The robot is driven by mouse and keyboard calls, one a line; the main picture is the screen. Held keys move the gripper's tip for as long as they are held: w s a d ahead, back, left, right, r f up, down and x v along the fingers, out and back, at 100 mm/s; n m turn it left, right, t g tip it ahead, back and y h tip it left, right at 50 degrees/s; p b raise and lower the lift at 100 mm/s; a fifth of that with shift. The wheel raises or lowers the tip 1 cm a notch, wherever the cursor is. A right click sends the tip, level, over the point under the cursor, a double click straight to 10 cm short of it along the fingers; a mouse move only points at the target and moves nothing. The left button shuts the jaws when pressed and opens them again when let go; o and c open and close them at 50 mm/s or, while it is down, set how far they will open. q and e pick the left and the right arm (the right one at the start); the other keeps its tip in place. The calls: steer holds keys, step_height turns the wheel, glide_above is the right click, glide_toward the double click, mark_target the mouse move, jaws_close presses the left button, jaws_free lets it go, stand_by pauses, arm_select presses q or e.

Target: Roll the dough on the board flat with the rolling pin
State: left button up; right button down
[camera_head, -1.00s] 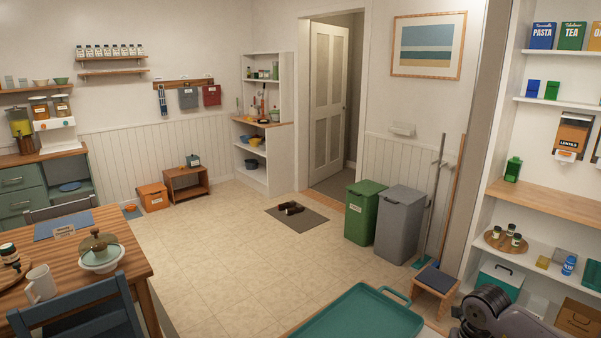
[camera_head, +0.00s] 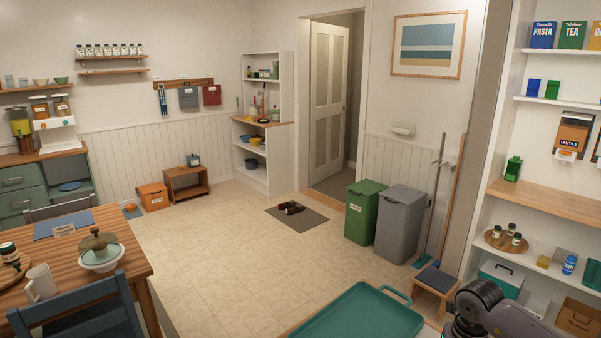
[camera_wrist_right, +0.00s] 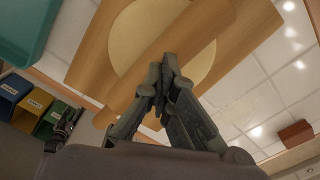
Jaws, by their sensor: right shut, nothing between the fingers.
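In the right wrist view, a wooden board (camera_wrist_right: 243,32) carries a pale, wide round of dough (camera_wrist_right: 140,32). The rolling pin (camera_wrist_right: 205,33) lies diagonally across the dough, which shows on both sides of it. My right gripper (camera_wrist_right: 166,62) is shut and empty. Its fingertips overlap the pin and the dough's lower edge in this view; I cannot tell whether they touch. The head view shows neither board, dough nor pin, only part of my right arm at the lower right. My left gripper is not in the head view.
A teal tray (camera_head: 355,318) is at the bottom of the head view, with a footstool (camera_head: 436,285) beyond it. Several coloured containers (camera_wrist_right: 35,103) and a dark mechanical part I cannot identify are left in the wrist view. A shelf unit (camera_head: 550,195) stands at right. The middle floor is mostly clear.

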steer(key=shift+w+a+f, duration=0.2)
steer(key=shift+w+a, duration=0.1)
steer(key=shift+a, duration=0.1)
steer(key=shift+s+d, duration=0.85)
steer(key=shift+s, duration=0.1)
stand_by(0.8)
steer(key=shift+w+a+b, duration=0.35)
steer(key=shift+w+a, duration=0.5)
steer(key=shift+w, duration=0.15)
stand_by(0.7)
steer(key=shift+s+d, duration=0.85)
steer(key=shift+s, duration=0.15)
stand_by(0.6)
steer(key=shift+w+a, duration=0.45)
steer(key=shift+w, duration=0.05)
stand_by(0.5)
steer(key=shift+r, duration=0.15)
steer(key=shift+w+d+r+p, duration=0.1)
steer(key=shift+r+p, duration=0.5)
steer(key=shift+r, duration=0.05)
step_height(320, 180, up, 7)
steer(key=p, duration=0.4)
steer(key=shift+f, duration=0.15)
